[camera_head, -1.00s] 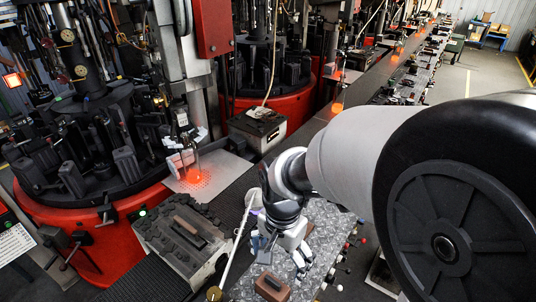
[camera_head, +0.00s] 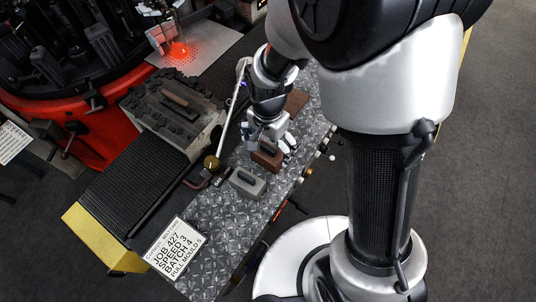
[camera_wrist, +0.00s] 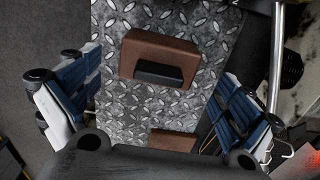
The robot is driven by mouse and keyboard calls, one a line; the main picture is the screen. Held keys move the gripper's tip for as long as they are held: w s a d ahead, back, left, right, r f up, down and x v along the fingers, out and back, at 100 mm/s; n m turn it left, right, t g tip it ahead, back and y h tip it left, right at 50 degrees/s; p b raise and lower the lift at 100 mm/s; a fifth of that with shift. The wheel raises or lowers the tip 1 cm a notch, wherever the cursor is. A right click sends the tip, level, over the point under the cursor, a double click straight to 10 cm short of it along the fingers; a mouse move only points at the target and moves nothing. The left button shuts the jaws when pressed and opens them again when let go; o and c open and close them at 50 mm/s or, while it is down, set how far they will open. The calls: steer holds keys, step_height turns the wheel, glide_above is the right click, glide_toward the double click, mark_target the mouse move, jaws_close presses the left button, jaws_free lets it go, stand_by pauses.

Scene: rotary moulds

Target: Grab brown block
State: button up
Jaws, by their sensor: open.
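In the head view a brown block (camera_head: 267,160) with a raised handle sits on the metal tread-plate bench (camera_head: 215,215). My gripper (camera_head: 276,142) is just above and beside it. A second brown piece (camera_head: 296,101) lies further back on the bench, partly behind my arm. In the wrist view a brown block (camera_wrist: 182,55) with a dark handle lies ahead, between the lines of the open fingers. Another brown piece (camera_wrist: 173,141) is partly hidden by the gripper body at the bottom. My gripper (camera_wrist: 150,105) is open and empty, with its blue-padded fingers spread wide.
A grey block (camera_head: 246,184) with a handle sits close in front of the brown block. A pale rod with a brass knob (camera_head: 211,163) stands left of the gripper. A job sign (camera_head: 173,248) lies at the near end. Black tread matting (camera_head: 125,185) is further left.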

mark_target(268, 154)
step_height(268, 154, down, 5)
steer(key=shift+s+r+b, duration=0.15)
steer(key=shift+b, duration=0.65)
steer(key=shift+r, duration=0.1)
steer(key=shift+c, duration=0.4)
steer(key=c, duration=1.7)
